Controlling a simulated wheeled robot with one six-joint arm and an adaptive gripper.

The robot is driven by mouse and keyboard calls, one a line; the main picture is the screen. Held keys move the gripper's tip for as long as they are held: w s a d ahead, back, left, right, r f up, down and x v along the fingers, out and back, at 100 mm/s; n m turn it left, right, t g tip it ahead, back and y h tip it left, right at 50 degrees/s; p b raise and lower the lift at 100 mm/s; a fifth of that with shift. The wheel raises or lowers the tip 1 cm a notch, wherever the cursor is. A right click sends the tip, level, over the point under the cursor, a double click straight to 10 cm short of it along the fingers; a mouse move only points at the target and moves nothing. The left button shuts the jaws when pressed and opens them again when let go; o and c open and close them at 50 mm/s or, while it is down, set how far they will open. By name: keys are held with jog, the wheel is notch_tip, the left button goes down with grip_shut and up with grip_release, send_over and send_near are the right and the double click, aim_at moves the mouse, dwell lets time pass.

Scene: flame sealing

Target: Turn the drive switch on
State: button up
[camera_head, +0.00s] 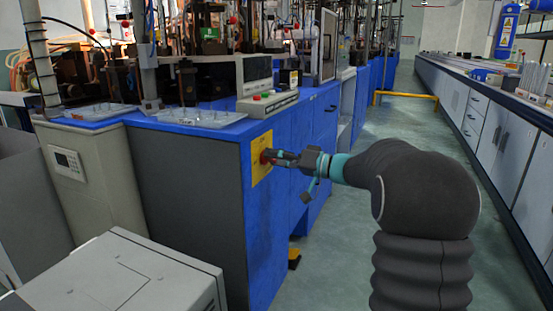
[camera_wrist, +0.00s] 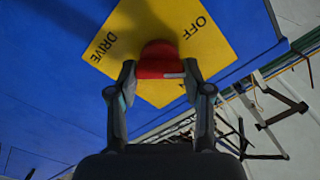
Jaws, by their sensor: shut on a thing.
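The drive switch is a red knob (camera_wrist: 160,62) on a yellow plate (camera_wrist: 207,42) fixed to the blue cabinet side. The plate reads "DRIVE" and "OFF" in the wrist view; another label is mostly hidden behind the knob and finger. A pale mark shows on the knob's lower right edge. In the head view the yellow plate (camera_head: 261,143) is on the cabinet's end panel, and the red knob (camera_head: 265,157) is partly covered by my gripper (camera_head: 272,157). In the wrist view my gripper (camera_wrist: 160,75) has a finger on each side of the knob and is shut on it.
The blue cabinet (camera_head: 262,220) carries machinery and a keypad box (camera_head: 267,104) on top. A pale box (camera_head: 120,275) stands at the front left. A yellow rail (camera_head: 405,95) is farther back.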

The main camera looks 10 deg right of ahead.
jog(key=m+p, duration=0.1)
jog(key=m, duration=0.8)
jog(key=shift+f, duration=0.1)
jog(key=shift+m, duration=0.4)
jog(key=o, duration=1.2)
jog(key=shift+c, duration=0.2)
jog(key=v, duration=1.2)
